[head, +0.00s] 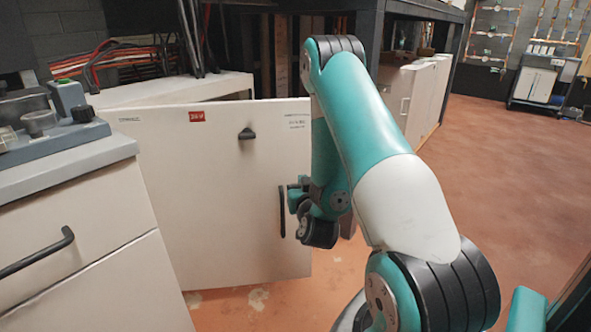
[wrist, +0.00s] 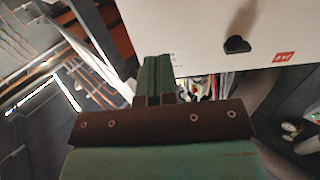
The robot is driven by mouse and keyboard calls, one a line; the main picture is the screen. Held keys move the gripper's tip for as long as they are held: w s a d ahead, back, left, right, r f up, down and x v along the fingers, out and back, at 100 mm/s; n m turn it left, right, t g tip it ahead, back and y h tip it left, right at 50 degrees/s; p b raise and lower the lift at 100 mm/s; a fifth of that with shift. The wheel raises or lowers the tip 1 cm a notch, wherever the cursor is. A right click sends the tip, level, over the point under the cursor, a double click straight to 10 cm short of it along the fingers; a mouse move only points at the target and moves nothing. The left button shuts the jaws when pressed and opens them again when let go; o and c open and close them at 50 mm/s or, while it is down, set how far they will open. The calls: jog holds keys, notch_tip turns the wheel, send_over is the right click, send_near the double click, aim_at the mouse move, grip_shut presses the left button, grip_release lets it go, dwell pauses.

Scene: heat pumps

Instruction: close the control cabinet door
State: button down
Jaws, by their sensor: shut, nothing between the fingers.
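The control cabinet door (head: 215,200) is a flat white panel with a red label near its top edge, and it stands open in the head view. It bears a black latch (head: 247,134) near the top and a vertical black handle (head: 282,211) near its right edge. In the wrist view the door (wrist: 205,22) fills the upper right, with its black latch (wrist: 237,44) showing. My gripper (wrist: 158,75) is shut and empty, its green fingers close to the door's edge. In the head view my arm partly hides the gripper, so contact with the door cannot be told.
The cabinet body (head: 180,90) is behind the door, with red and black cables above it. A drawer unit (head: 75,220) with a dark handle stands at the left. White cabinets (head: 412,95) stand behind my arm. The brown floor (head: 500,160) is open at the right.

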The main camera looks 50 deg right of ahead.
aim_at(294, 156)
jog(key=p+x, duration=0.1)
jog(key=x, duration=0.2)
jog(key=p+x, duration=0.1)
jog(key=x, duration=0.3)
jog(key=p+x, duration=0.1)
jog(key=x, duration=0.3)
jog(key=shift+w+d+r, duration=0.15)
jog(key=shift+w+r, duration=0.05)
jog(key=shift+r, duration=0.05)
jog(key=shift+w+d+f+p, duration=0.25)
jog(key=shift+w+d+p, duration=0.2)
jog(key=shift+w+p, duration=0.1)
